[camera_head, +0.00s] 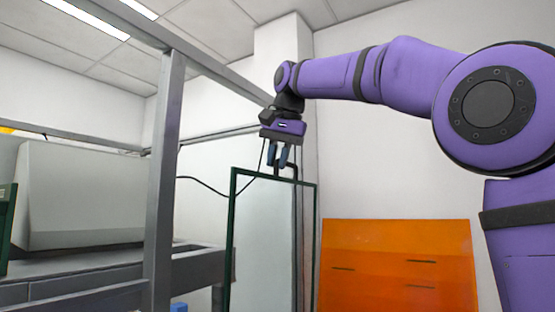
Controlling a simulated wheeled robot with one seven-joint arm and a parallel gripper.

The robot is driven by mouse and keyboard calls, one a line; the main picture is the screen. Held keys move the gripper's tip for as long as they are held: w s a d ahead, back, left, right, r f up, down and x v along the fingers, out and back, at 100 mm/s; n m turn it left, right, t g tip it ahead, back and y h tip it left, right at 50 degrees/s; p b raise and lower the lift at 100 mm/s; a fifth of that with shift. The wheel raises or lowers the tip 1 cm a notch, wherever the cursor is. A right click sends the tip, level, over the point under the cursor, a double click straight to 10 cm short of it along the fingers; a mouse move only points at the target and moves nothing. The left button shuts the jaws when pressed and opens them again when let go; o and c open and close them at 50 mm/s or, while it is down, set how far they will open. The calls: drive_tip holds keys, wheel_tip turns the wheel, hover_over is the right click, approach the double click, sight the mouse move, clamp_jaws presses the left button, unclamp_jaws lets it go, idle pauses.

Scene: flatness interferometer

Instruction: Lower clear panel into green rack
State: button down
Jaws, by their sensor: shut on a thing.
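The clear panel (263,240) stands upright in the lower middle, a pale see-through sheet edged in dark green. Its lower end is cut off by the bottom of the picture. My gripper (284,158) points down at the panel's top edge. Its blue fingers are shut at a black handle-like piece above that edge; the exact contact is small and hard to see. A dark green upright piece (7,228) shows at the far left edge; I cannot tell whether it is part of the green rack. No rack is otherwise clearly visible.
A grey metal frame post (165,180) rises left of the panel, with rails running from it. A grey machine housing (85,195) sits on a bench behind it. An orange translucent sheet (398,275) stands right of the panel. A black cable loops near my gripper.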

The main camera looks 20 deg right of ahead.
drive_tip(key=shift+w+a, duration=0.55)
drive_tip(key=shift+w+a+f, duration=0.15)
drive_tip(key=shift+w+a, duration=0.25)
drive_tip(key=shift+w, duration=0.05)
idle(0.7)
drive_tip(key=shift+m+h, duration=0.3)
drive_tip(key=shift+m, duration=0.1)
idle(0.3)
drive_tip(key=shift+w+a+f, duration=0.45)
idle(0.6)
